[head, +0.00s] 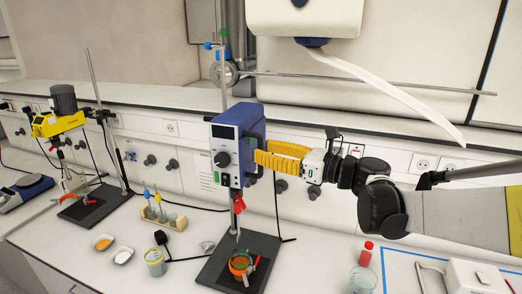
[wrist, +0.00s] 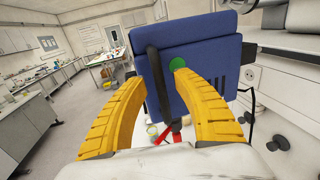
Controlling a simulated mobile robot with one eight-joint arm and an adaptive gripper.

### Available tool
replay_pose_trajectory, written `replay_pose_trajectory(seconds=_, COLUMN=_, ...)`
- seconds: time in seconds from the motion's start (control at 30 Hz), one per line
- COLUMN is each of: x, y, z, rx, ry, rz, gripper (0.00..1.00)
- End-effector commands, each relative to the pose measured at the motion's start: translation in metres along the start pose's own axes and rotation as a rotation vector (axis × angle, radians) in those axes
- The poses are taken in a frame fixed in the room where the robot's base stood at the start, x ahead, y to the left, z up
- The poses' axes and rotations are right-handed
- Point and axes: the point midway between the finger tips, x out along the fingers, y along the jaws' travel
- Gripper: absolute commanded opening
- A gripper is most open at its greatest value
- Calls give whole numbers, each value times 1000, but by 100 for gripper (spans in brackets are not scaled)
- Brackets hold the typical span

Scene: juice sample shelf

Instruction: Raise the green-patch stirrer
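The stirrer (head: 237,145) is a blue box with a grey front panel and black knob, mounted on an upright rod. A round green patch (wrist: 178,63) shows on its blue side in the wrist view. A dark upright bar (wrist: 158,90) stands at that side. My gripper (head: 258,161) is at the stirrer's right side in the head view. Its yellow fingers (wrist: 155,80) are apart in the wrist view, with the bar between them and the right fingertip close to the patch. I cannot tell whether either finger touches the stirrer.
An orange-rimmed vessel (head: 240,264) stands on the black base plate (head: 262,250) below. A yellow stirrer (head: 58,122) on another stand is at the left. A tube rack (head: 163,217) and a beaker (head: 155,262) stand between. A red-capped bottle (head: 365,254) is at the right.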

Motion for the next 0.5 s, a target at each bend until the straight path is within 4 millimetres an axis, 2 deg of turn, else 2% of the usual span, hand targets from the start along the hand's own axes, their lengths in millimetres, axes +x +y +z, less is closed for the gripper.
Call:
replay_pose_trajectory(seconds=0.3, x=-71, y=-2, z=0, rx=0, ry=0, rz=-6, gripper=35)
replay_pose_trajectory(seconds=0.5, x=-99, y=-1, z=0, rx=1, ry=-1, rz=-4, gripper=35)
